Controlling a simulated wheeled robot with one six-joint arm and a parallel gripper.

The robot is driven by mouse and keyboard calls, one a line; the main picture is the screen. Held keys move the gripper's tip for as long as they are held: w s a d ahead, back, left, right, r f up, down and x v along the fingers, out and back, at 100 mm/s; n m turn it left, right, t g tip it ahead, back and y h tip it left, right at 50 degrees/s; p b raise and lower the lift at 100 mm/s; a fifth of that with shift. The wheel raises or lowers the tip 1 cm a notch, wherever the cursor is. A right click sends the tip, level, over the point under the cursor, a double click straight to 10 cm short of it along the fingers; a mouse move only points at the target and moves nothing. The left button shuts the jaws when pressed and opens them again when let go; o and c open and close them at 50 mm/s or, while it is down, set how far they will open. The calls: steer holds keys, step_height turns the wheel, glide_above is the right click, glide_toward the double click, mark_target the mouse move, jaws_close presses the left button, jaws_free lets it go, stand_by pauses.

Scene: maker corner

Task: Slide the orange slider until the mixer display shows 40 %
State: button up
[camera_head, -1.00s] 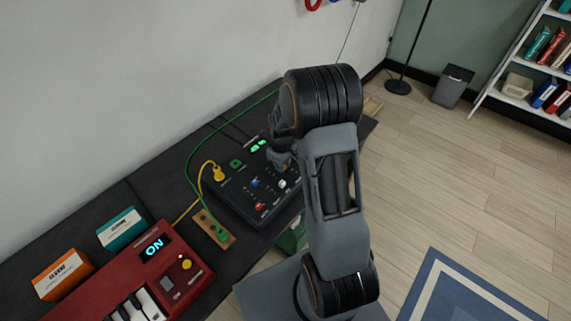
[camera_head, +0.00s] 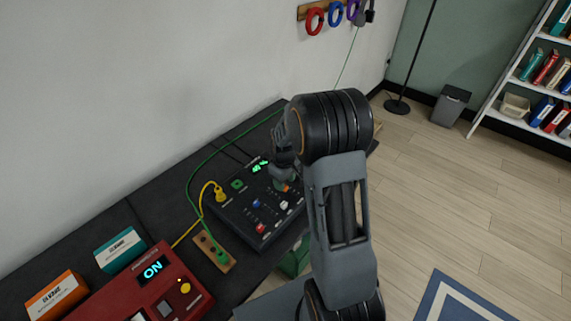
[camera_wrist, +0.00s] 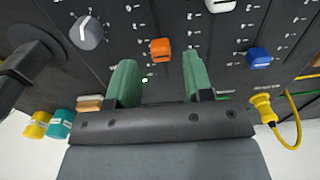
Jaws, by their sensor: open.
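The black mixer (camera_head: 235,211) lies on the dark bench, left of my arm. Its display (camera_head: 259,166) glows green, but the digits are too small to read surely. The orange slider (camera_wrist: 161,50) shows in the wrist view on its track. A small orange patch of it also shows in the head view (camera_head: 287,188). My gripper (camera_wrist: 158,72) is open, its two green fingers at the mixer panel. The orange cap stands between the fingertip ends, with a visible gap on each side. In the head view my gripper (camera_head: 283,176) is partly hidden by my arm.
A white slider (camera_wrist: 220,5), a blue slider (camera_wrist: 258,58) and a grey knob (camera_wrist: 88,32) are close by on the panel. A yellow plug (camera_wrist: 264,105) with its cable is at the right.

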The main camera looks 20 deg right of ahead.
step_height(320, 180, up, 12)
steer(key=shift+f, duration=0.25)
stand_by(0.6)
steer(key=s+a+r+m+t, duration=0.1)
steer(key=s+a+r+m, duration=0.1)
steer(key=s, duration=0.6)
steer(key=s+a+r+m+t+p, duration=0.1)
steer(key=s+a+r, duration=0.3)
steer(key=s, duration=0.5)
steer(key=shift+a+r+m+t, duration=0.3)
steer(key=shift+a+m+t, duration=0.5)
steer(key=shift+a+m, duration=0.15)
stand_by(0.8)
